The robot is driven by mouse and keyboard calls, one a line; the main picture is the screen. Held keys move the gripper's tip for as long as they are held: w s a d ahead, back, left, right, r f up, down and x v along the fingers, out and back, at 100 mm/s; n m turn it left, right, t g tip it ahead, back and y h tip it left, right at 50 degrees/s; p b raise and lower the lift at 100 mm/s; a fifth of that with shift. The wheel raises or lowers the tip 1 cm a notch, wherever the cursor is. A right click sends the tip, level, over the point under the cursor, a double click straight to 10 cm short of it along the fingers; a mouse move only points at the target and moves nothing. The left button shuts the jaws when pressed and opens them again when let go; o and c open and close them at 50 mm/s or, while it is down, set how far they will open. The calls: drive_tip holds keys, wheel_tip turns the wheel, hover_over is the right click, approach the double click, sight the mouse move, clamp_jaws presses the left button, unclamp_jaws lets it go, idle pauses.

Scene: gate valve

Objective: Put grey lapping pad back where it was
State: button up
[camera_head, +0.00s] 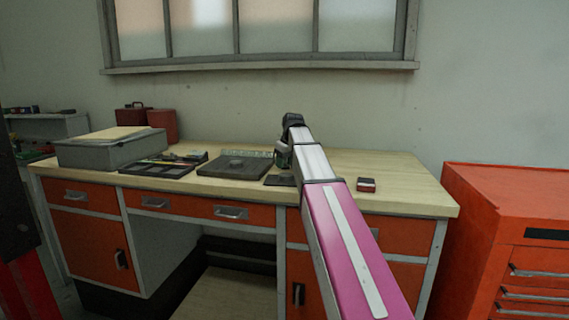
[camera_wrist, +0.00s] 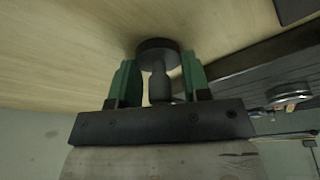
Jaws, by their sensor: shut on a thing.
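The grey lapping pad appears to be the dark round disc with a stem (camera_wrist: 157,52) in the wrist view. My gripper (camera_wrist: 160,85), with green fingers, is shut on its stem. The disc faces the wooden bench top; I cannot tell whether it touches it. In the head view my gripper (camera_head: 283,157) is low over the middle of the bench, beside a dark flat plate (camera_head: 237,165). The pad cannot be made out there, being small and behind my arm.
The wooden bench (camera_head: 410,188) has a small dark flat piece (camera_head: 279,181) near its front edge and a red-and-dark block (camera_head: 366,185) to the right. A tool tray (camera_head: 160,167) and grey box (camera_head: 112,150) stand left. The bench's right end is mostly clear. A red cabinet (camera_head: 510,240) stands right.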

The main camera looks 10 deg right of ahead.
drive_tip(key=o, duration=1)
drive_tip(key=shift+f, duration=0.1)
drive_tip(key=shift+c, duration=0.2)
drive_tip(key=v, duration=1.2)
drive_tip(key=shift+s, duration=0.15)
